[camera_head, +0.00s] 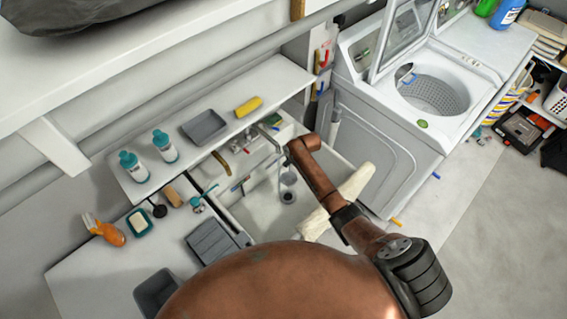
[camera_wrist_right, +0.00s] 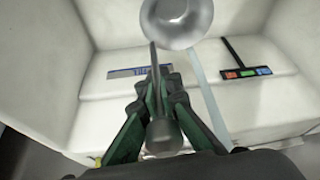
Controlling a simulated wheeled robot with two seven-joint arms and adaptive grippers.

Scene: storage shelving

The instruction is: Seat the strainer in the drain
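My right gripper (camera_head: 286,163) is small and partly hidden by its arm in the head view, over the white sink (camera_head: 262,218). In the right wrist view its green and black fingers (camera_wrist_right: 160,88) are closed around a thin grey stem with a round knob near the palm. The stem's far end overlaps a silver round bowl (camera_wrist_right: 180,22), which I take as the strainer. In the head view the grey strainer (camera_head: 288,178) appears just above the dark drain (camera_head: 288,197), apart from it. My left gripper is not in view.
A faucet (camera_head: 262,133) stands at the sink's back. A cream cloth (camera_head: 350,190) hangs over its right edge. A grey drying rack (camera_head: 213,241) sits left of the sink. Bottles (camera_head: 164,146) and a grey tray (camera_head: 205,127) stand on the shelf behind. A washing machine (camera_head: 390,130) is right.

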